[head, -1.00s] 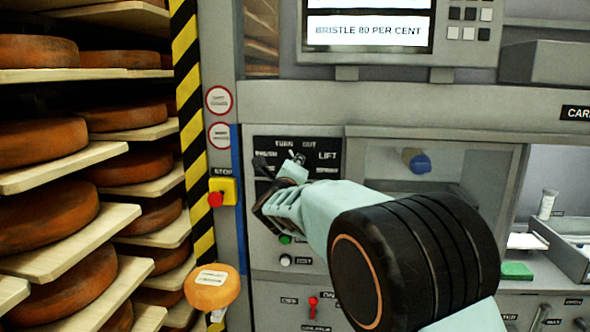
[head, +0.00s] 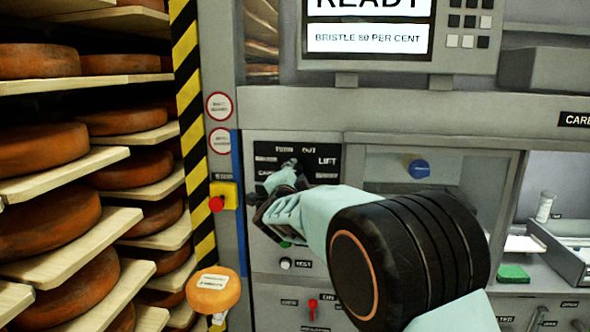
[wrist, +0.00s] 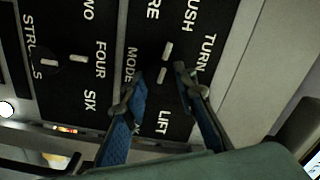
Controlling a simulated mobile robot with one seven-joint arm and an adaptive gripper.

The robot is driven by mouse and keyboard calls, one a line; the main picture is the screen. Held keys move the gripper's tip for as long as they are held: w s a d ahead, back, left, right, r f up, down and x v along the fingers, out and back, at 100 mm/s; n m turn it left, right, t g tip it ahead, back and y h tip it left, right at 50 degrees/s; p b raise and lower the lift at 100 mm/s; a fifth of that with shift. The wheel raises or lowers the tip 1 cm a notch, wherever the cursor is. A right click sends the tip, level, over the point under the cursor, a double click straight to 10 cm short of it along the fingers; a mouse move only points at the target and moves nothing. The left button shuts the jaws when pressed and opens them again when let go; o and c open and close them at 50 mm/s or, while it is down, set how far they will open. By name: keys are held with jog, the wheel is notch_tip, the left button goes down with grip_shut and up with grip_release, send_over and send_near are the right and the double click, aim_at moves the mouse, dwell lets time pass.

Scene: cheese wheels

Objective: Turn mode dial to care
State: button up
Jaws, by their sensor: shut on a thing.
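The black mode panel (head: 326,180) is on the grey machine front in the head view, with TURN OUT above and LIFT at its right. My gripper (head: 288,170) is at this panel, its jaws closed on the mode dial. The hand hides most of the dial and the labels below it. In the wrist view the blue fingers of my gripper (wrist: 158,76) stand either side of the mode dial's white mark (wrist: 162,75). BRUSH, TURN and LIFT lettering surrounds it, with a word ending in RE to the upper left. The dial's exact pointing direction is unclear.
A strokes dial (wrist: 48,63) is beside it in the wrist view. A red stop button (head: 216,203) is left of the panel. An orange cheese wheel (head: 213,290) is at lower left. A blue round piece (head: 419,169) is in the recess. The screen (head: 370,38) reads READY.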

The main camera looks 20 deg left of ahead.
jog(key=n+p, duration=0.2)
jog(key=n, duration=0.3)
jog(key=shift+r+n, duration=0.1)
jog(key=shift+n, duration=0.3)
dwell(0.4)
jog(key=o, duration=1.1)
jog(key=shift+s, duration=0.1)
jog(key=v, duration=1.2)
jog(key=shift+a, duration=0.1)
